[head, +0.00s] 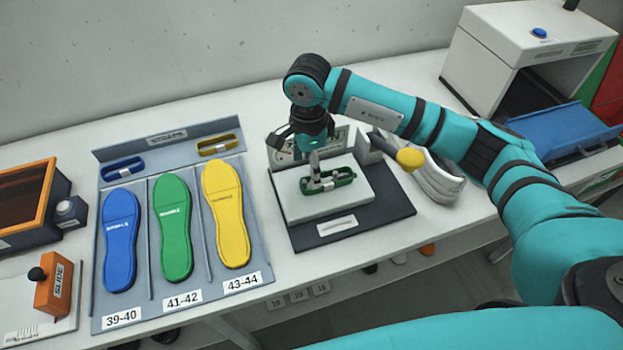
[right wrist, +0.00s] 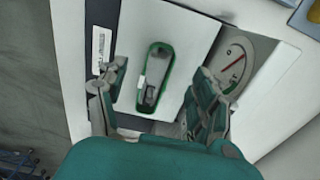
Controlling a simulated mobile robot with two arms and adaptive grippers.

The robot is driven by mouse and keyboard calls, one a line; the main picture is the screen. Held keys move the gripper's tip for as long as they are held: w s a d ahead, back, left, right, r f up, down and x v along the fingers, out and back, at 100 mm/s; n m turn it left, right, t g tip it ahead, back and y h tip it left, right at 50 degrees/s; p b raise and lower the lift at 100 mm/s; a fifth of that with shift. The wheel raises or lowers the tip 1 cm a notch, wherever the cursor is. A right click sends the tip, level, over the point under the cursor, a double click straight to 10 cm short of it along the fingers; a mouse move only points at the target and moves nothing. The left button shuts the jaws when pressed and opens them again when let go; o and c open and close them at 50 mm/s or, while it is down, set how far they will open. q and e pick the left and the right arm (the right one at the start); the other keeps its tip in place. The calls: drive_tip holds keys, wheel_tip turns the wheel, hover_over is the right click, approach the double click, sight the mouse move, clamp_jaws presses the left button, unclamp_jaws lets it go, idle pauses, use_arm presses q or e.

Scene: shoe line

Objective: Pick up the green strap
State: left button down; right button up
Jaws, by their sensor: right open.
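The green strap (head: 335,178) is an oblong loop with a grey buckle part. It lies on the white plate (head: 300,206) of a dark-based scale. My right gripper (head: 317,168) is above the strap, pointing down. In the right wrist view the strap (right wrist: 154,84) lies between and ahead of the two spread fingers of the right gripper (right wrist: 162,92). The fingers are open and hold nothing. I cannot tell the exact height of the fingertips over the plate. My left gripper is not in view.
A dial (right wrist: 236,66) stands behind the plate. A yellow-ended tool (head: 410,158) and a white shoe (head: 436,178) are right of it. Left is a grey tray (head: 136,308) with blue, green and yellow insoles, plus blue and yellow straps. An orange slide block (head: 54,283) stands further left.

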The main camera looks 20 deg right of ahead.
sight(310, 188)
drive_tip(key=shift+f, duration=0.45)
wheel_tip(310, 188, down, 4)
drive_tip(key=p, duration=0.2)
drive_tip(key=shift+d+f+p, duration=0.15)
drive_tip(key=shift+f+p, duration=0.1)
drive_tip(key=shift+p, duration=0.1)
drive_tip(key=shift+f, duration=0.25)
drive_tip(key=c, duration=1.2)
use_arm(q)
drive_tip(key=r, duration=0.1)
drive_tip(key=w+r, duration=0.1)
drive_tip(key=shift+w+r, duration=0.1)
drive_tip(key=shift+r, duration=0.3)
use_arm(e)
drive_tip(key=shift+c, duration=0.2)
drive_tip(key=shift+w+r, duration=0.1)
drive_tip(key=shift+r, duration=0.1)
